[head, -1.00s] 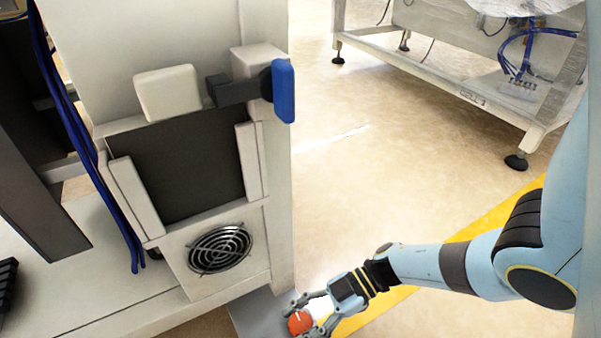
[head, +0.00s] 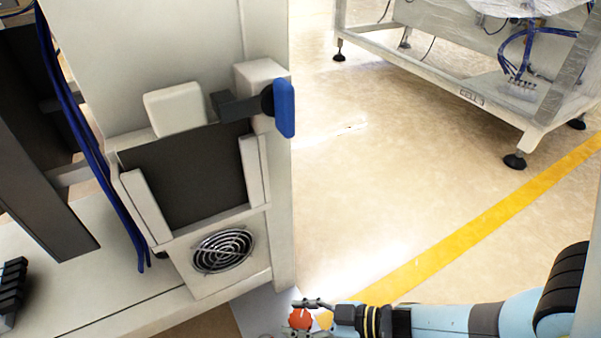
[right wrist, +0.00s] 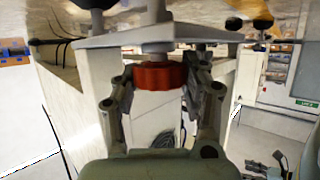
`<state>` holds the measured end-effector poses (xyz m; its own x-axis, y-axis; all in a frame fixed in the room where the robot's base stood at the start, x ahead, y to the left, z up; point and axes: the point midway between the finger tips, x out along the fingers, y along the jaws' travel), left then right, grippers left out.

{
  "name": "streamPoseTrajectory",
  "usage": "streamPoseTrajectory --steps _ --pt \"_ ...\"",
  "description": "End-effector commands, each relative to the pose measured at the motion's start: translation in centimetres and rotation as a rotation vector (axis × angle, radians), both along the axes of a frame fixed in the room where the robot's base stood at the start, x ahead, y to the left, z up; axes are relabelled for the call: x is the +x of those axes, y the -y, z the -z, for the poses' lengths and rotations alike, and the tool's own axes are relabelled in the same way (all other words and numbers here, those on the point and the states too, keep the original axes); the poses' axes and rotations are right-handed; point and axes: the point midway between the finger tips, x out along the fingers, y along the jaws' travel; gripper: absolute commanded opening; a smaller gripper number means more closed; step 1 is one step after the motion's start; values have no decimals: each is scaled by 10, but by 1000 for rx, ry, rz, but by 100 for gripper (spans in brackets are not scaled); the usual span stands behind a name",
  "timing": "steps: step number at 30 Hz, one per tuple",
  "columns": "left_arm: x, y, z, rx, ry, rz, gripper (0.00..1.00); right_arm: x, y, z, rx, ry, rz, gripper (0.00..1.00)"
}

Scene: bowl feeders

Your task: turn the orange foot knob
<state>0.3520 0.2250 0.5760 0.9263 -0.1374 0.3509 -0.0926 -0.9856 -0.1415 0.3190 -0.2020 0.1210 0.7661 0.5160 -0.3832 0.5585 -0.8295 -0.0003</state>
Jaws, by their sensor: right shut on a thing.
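The orange foot knob (head: 300,318) is at the bottom edge of the head view, low beside the white machine's foot plate. In the right wrist view the ribbed orange-red knob (right wrist: 160,76) sits on a metal stem below a flat plate. My right gripper (head: 294,321) reaches it from the right in the head view, one finger visible on its far side. In the right wrist view my right gripper (right wrist: 157,84) has a finger on each side of the knob and is shut on it. My left gripper is not in view.
The white machine (head: 280,190) with a blue-handled lever (head: 284,108) and a fan grille (head: 222,250) stands left of the knob. A metal frame table (head: 440,82) on feet stands at the back right. The floor between, with a yellow stripe (head: 480,225), is clear.

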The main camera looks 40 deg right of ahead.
Motion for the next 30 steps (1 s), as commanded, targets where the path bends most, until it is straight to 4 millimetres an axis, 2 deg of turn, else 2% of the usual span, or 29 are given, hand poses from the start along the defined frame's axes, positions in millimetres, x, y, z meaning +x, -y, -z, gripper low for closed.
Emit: streamPoseTrajectory --steps 15,16,21,30 --pt "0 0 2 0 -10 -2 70 0 1 0 -2 -1 22 13" --pt "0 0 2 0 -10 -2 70 0 1 0 -2 -1 22 47" --pt "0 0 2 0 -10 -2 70 0 0 0 -2 0 21 70" --pt "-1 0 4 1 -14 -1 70 -1 1 0 0 0 22 70"
